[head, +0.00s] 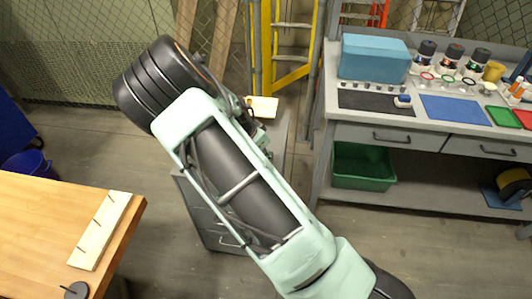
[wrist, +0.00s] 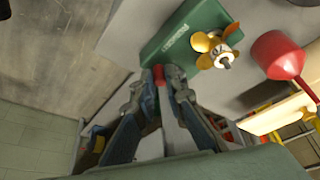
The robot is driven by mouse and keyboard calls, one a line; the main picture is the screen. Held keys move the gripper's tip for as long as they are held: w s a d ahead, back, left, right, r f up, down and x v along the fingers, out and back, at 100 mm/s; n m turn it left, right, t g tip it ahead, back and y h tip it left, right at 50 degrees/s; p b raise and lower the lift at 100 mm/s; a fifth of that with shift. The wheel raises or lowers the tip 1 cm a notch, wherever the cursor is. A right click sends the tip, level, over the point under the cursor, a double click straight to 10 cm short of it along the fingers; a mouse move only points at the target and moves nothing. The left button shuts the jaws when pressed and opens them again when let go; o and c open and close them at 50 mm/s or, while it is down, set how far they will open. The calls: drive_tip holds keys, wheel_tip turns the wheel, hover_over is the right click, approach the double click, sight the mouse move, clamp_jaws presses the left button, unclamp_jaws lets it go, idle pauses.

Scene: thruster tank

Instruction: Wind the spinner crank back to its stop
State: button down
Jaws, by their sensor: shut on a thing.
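The spinner shows in the wrist view as a green box (wrist: 186,30) with a yellow propeller (wrist: 214,46) on a metal shaft at its right side. A small red crank knob (wrist: 158,73) sits at the box's lower left edge. My gripper (wrist: 161,73) has its fingertips closed around this knob. The crank arm is mostly hidden by the fingers, so its angle cannot be told. In the head view my arm covers the gripper and the spinner.
A red rounded thing (wrist: 279,54) stands right of the propeller, near a pale wooden piece (wrist: 278,114). In the head view a grey drawer cabinet (head: 206,212) stands behind my arm. A workbench (head: 440,137) is at right, a wooden table (head: 40,225) at left.

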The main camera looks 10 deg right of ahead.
drive_tip(key=shift+w+a+m+g, duration=0.2)
drive_tip(key=shift+a+m+g, duration=0.15)
drive_tip(key=shift+m, duration=0.55)
drive_tip(key=c, duration=2)
unclamp_jaws()
drive_tip(key=shift+o, duration=0.2)
drive_tip(key=v, duration=1.2)
